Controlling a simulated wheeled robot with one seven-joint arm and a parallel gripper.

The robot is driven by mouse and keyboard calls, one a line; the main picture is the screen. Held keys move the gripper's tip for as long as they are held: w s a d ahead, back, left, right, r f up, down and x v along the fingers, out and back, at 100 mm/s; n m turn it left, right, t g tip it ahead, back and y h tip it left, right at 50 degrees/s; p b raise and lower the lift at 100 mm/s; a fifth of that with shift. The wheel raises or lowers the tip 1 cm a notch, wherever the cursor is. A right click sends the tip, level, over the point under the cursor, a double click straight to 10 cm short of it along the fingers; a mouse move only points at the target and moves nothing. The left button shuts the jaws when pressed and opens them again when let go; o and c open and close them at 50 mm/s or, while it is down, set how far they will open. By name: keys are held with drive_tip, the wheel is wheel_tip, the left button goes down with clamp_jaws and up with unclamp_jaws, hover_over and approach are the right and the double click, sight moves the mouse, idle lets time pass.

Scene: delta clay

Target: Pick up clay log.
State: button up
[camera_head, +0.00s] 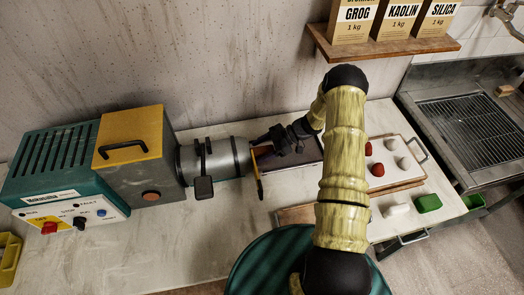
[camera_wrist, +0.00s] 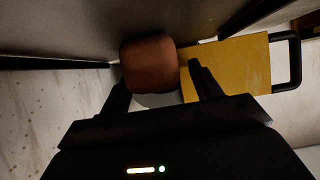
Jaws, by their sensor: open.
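The clay log (camera_wrist: 149,62) shows in the wrist view as a reddish-brown, rounded block at the upper middle. My gripper (camera_wrist: 160,80) is open, with one finger toward the log's lower left and the other toward its lower right. The log appears ahead of the fingertips; I cannot tell whether either finger touches it. In the head view my gripper (camera_head: 265,138) is at the outlet end of the pug mill (camera_head: 225,158).
A yellow plate (camera_wrist: 235,68) with a black handle stands close to the right finger. A dark board (camera_head: 302,158) lies under my gripper. To the right, a white tray (camera_head: 390,143) holds several small red and white pieces. A shelf (camera_head: 385,48) with bags hangs above.

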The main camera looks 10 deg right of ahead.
sight(263, 149)
idle(0.4)
drive_tip(key=c, duration=1.3)
drive_tip(key=shift+o, duration=0.2)
drive_tip(key=shift+d+r, duration=0.1)
drive_tip(key=shift+d, duration=0.05)
drive_tip(key=shift+r+b, duration=0.15)
drive_tip(key=shift+b, duration=0.3)
wheel_tip(263, 149, up, 6)
drive_tip(key=shift+d+r+b, duration=0.1)
drive_tip(key=shift+b, duration=0.85)
drive_tip(key=d+b, duration=0.4)
drive_tip(key=d, duration=1.5)
drive_tip(key=shift+d+r+b, duration=0.2)
drive_tip(key=shift+d+b, duration=0.15)
drive_tip(key=shift+b, duration=0.05)
